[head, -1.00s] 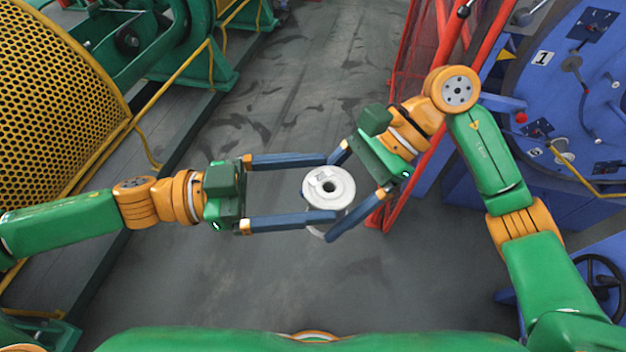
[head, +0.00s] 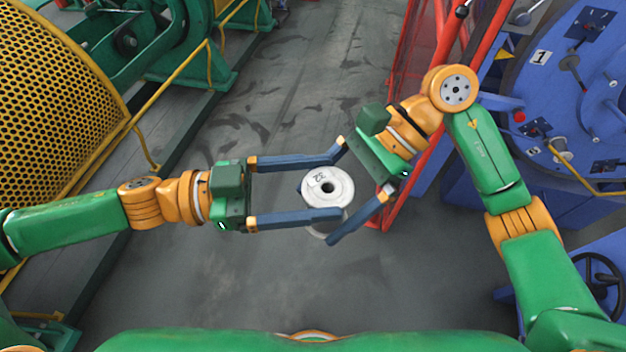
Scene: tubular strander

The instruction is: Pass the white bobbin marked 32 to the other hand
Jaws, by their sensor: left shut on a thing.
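The white bobbin marked 32 (head: 340,186) is in mid-air in the middle of the head view. Its round top with a dark centre hole faces me, and the mark shows on its upper left. My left gripper (head: 336,184) reaches in from the left and is shut on the bobbin, one finger on each side. My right gripper (head: 316,214) comes in from the upper right. Its fingers are spread around the bobbin, a little wider than it. The far finger is partly hidden behind the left gripper's finger and the bobbin.
A yellow mesh guard (head: 55,90) and green machinery (head: 150,40) stand on the left. A red fence (head: 412,60) and a blue machine with a disc (head: 550,80) stand on the right, close to my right arm. The grey floor (head: 250,290) between is clear.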

